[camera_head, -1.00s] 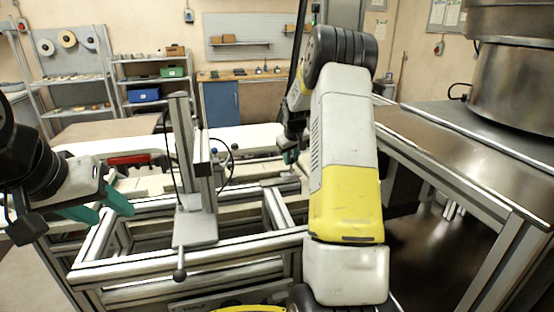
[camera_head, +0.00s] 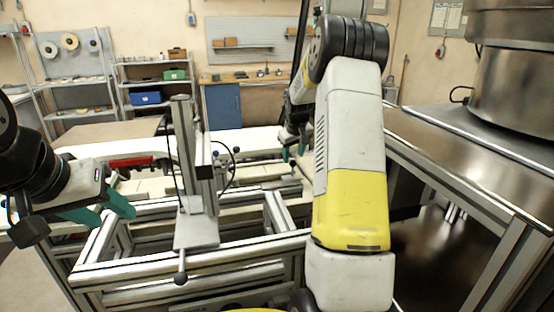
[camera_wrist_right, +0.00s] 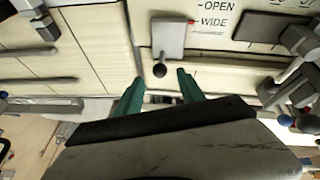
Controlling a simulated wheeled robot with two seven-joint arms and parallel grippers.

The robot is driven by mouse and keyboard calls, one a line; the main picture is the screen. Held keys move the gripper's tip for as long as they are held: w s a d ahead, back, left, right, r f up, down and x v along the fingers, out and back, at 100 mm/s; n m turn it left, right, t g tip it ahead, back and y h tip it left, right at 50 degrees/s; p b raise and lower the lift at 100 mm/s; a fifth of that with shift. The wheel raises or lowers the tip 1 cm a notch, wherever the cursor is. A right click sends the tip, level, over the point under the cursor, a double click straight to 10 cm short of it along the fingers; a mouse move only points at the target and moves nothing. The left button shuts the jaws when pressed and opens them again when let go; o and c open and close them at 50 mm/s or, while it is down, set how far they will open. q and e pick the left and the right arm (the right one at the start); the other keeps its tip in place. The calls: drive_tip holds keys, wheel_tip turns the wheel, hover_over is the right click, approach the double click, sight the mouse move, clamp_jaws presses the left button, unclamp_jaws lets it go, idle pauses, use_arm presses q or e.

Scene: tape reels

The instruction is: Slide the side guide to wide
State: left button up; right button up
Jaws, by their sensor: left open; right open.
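In the right wrist view, the side guide's grey slider (camera_wrist_right: 169,38) carries a black ball knob (camera_wrist_right: 160,70) at its lower end. The slider lies left of the printed OPEN and WIDE labels (camera_wrist_right: 214,21), its upper part about level with WIDE. My right gripper (camera_wrist_right: 158,93) is open, with its green fingertips on either side just below the knob; I see no contact. In the head view my right gripper (camera_head: 291,152) is partly hidden by my own arm. My left gripper (camera_head: 98,214) is open and empty at the left.
An aluminium frame (camera_head: 180,268) with an upright post (camera_head: 184,150) stands between my arms. A steel table (camera_head: 480,150) with a large metal drum (camera_head: 515,95) is at the right. A red-handled object (camera_head: 130,162) lies behind my left gripper.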

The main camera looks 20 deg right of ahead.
drive_tip(key=shift+v, duration=1.95)
drive_tip(key=s+a+r+t+y, duration=0.1)
drive_tip(key=s+a+r, duration=0.5)
drive_tip(key=s, duration=0.2)
drive_tip(key=s+a+r+y, duration=0.1)
drive_tip(key=s+a+r, duration=0.45)
drive_tip(key=s, duration=0.35)
drive_tip(key=s+a, duration=0.4)
drive_tip(key=s, duration=0.6)
drive_tip(key=s+a+m+y, duration=0.1)
drive_tip(key=s+a, duration=0.2)
drive_tip(key=s, duration=0.7)
drive_tip(key=shift+a+f+y, duration=0.3)
drive_tip(key=shift+a+f, duration=0.05)
drive_tip(key=shift+f, duration=0.1)
